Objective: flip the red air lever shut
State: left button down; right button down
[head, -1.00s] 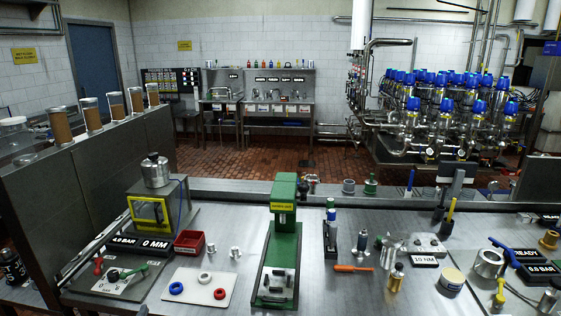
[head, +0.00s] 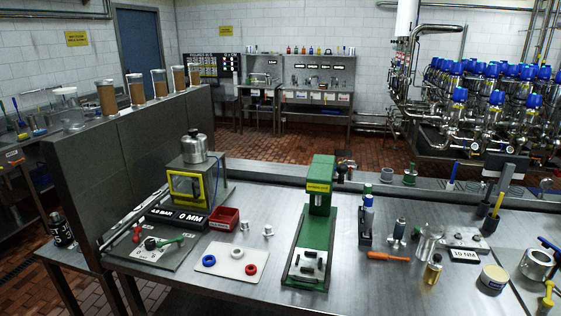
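The red lever (head: 136,234) stands on a grey metal plate (head: 178,258) at the left end of the steel bench. It looks upright or slightly tilted, but it is too small to tell its exact setting. A green lever (head: 172,241) with a dark round hub lies just to its right on the same plate. A pressure display (head: 163,212) behind them reads about 4.0 BAR, beside a 0 MM display (head: 189,218). Neither of my grippers is in view.
A yellow-framed box (head: 186,186) with a metal canister on top stands behind the displays. A red bin (head: 224,219), a white board (head: 231,261) with coloured rings and a green press (head: 317,225) are to the right. A tall grey partition (head: 120,160) rises behind left.

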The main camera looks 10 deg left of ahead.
aim_at(138, 229)
jog(key=u, duration=1.35)
jog(key=i+j+z, duration=0.2)
jog(key=i+z, duration=0.15)
jog(key=i+j+z, duration=0.35)
jog(key=i, duration=0.15)
